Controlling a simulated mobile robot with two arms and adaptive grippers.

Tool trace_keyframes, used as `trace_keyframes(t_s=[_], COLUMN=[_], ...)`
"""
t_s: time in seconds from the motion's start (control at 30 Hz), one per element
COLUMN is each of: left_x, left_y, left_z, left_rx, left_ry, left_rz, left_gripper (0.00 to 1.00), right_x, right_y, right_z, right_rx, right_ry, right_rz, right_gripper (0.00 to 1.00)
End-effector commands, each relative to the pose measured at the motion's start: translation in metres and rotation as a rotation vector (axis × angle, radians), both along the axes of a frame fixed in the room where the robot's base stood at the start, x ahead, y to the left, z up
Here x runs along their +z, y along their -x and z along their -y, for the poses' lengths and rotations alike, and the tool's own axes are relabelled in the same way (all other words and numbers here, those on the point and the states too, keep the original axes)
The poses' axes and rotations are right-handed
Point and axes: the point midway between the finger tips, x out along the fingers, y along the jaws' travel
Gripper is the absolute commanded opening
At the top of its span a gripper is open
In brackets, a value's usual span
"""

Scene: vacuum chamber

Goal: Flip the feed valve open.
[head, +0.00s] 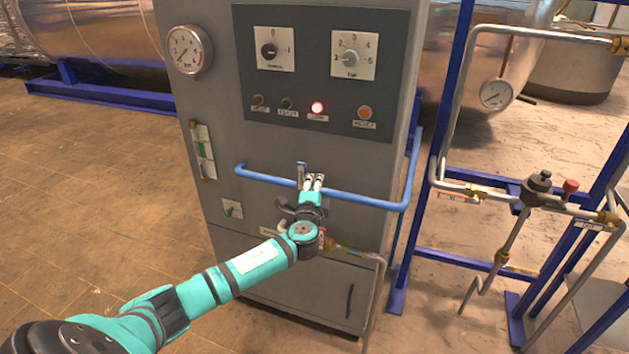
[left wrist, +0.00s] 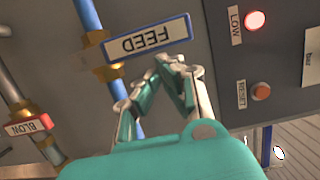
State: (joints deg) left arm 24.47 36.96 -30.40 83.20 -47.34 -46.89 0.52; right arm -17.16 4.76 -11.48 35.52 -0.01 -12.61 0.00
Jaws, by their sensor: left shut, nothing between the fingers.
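The feed valve's blue handle (head: 301,172) stands upright across the horizontal blue pipe (head: 352,198) on the grey cabinet's front. In the left wrist view, a blue-edged plate reading FEED (left wrist: 148,42), upside down, lies roughly at right angles to the blue pipe (left wrist: 87,14), beside brass fittings (left wrist: 108,73). My left gripper (head: 314,180) is shut and empty just to the right of the handle. In the left wrist view, its fingertips (left wrist: 180,67) are close to the plate's edge; I cannot tell whether they touch it. My right gripper is not in view.
Above the pipe are the control panel (head: 385,70), a lit red LOW lamp (head: 317,107) and an orange RESET button (head: 364,113). A blue frame with pipework (head: 450,110) stands at the right. Open floor (head: 90,190) lies left.

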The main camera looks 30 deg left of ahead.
Motion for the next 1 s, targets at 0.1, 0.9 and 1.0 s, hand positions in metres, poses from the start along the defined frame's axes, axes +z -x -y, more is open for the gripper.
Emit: trace_keyframes(t_s=[0.1, 0.9, 1.0], left_x=[0.0, 0.004, 0.004], left_y=[0.0, 0.002, 0.003], left_z=[0.0, -0.008, -0.01], left_rx=[-0.001, 0.001, 0.002], left_ry=[-0.001, 0.096, 0.114], left_rz=[0.0, 0.023, 0.027], left_gripper=[0.0, 0.0, 0.0], right_x=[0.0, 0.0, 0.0], right_y=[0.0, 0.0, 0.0], right_z=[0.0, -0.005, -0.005], right_rx=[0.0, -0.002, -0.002], right_ry=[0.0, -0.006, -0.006], right_rz=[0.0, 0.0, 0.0], right_gripper=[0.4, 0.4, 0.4])
